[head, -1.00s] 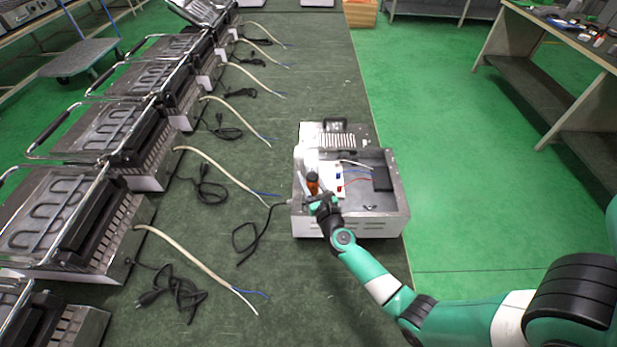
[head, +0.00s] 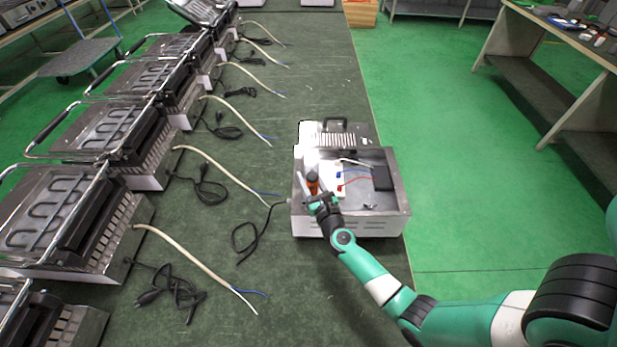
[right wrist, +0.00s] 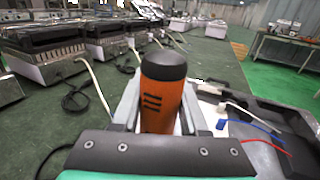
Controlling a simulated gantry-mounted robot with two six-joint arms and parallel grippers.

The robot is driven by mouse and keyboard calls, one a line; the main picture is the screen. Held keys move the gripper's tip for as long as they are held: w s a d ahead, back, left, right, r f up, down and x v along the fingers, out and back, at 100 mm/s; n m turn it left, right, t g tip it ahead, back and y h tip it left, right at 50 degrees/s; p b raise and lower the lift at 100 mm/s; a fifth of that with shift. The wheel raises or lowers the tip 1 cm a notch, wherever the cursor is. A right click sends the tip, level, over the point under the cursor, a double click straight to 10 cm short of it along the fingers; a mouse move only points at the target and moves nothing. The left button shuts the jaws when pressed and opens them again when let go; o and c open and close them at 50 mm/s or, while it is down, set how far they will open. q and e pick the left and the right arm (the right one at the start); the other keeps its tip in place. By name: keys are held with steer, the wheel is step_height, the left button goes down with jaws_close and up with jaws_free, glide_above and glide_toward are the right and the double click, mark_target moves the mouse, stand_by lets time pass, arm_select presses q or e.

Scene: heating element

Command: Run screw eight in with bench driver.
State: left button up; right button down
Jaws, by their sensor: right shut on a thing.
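An open metal box (head: 375,226) stands on the bench with wires inside. My right gripper (head: 318,197) is over the left part of the box. It is shut on the bench driver (head: 312,183), which has an orange and black handle. In the right wrist view the driver (right wrist: 162,95) stands upright between the fingers, its black cap toward the camera. The driver's tip and any screw under it are hidden, so I cannot tell whether they touch. My left gripper is not in view.
Several grill units (head: 105,130) line the left of the bench, with pale cables (head: 190,260) and black plug cords (head: 175,285) lying beside them. Red and blue wires (head: 357,181) lie inside the box. Bare bench (head: 290,290) is free in front of it.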

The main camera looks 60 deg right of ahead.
steer(key=shift+f+b, duration=0.35)
steer(key=shift+f, duration=0.05)
stand_by(0.9)
stand_by(0.4)
step_height(320, 180, up, 5)
steer(key=p, duration=0.5)
steer(key=shift+d, duration=0.1)
